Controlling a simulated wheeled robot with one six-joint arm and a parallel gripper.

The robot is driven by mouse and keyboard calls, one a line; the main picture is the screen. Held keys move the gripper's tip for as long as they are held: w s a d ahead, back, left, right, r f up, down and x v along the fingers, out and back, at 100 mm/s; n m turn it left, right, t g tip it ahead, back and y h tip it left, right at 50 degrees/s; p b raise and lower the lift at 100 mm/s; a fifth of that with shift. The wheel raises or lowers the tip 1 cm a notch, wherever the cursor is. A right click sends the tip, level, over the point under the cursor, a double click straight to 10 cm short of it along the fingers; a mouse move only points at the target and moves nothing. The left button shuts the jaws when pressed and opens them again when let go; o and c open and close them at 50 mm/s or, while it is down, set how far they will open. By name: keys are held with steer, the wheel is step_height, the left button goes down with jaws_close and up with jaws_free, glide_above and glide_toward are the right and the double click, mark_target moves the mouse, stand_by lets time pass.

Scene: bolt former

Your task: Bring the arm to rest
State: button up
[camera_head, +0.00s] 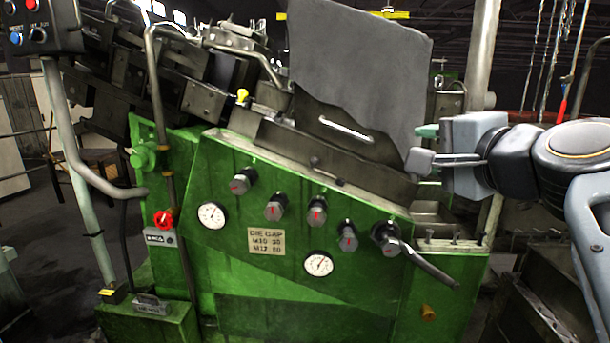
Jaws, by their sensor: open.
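My gripper (424,146) is at the right of the head view, at the end of my grey arm, and points left. Its fingers are apart and nothing shows between them. It is in front of the right edge of a large grey plate (358,75) on the green machine (215,265). I cannot tell whether the fingers touch the plate.
The machine's front carries several black knobs, two gauges (319,264) and a long black lever (430,266) below my gripper. A control box (40,25) on a bent pole stands at left. Chains (544,60) hang at upper right.

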steer(key=s+f+n+g+h, duration=0.1)
steer(key=f+n+g, duration=0.3)
steer(key=f, duration=0.9)
steer(key=s+a+f+n+g+h, duration=0.1)
steer(key=s+f+n+g, duration=0.3)
steer(key=f, duration=0.9)
steer(key=s+a+f+n+g+h, duration=0.1)
steer(key=s+f+n+g+h, duration=0.1)
steer(key=f, duration=1.1)
steer(key=shift+s+a+n+g+h, duration=0.15)
steer(key=shift+s+n+g+h, duration=0.25)
steer(key=shift+n+g, duration=0.7)
steer(key=shift+w, duration=0.1)
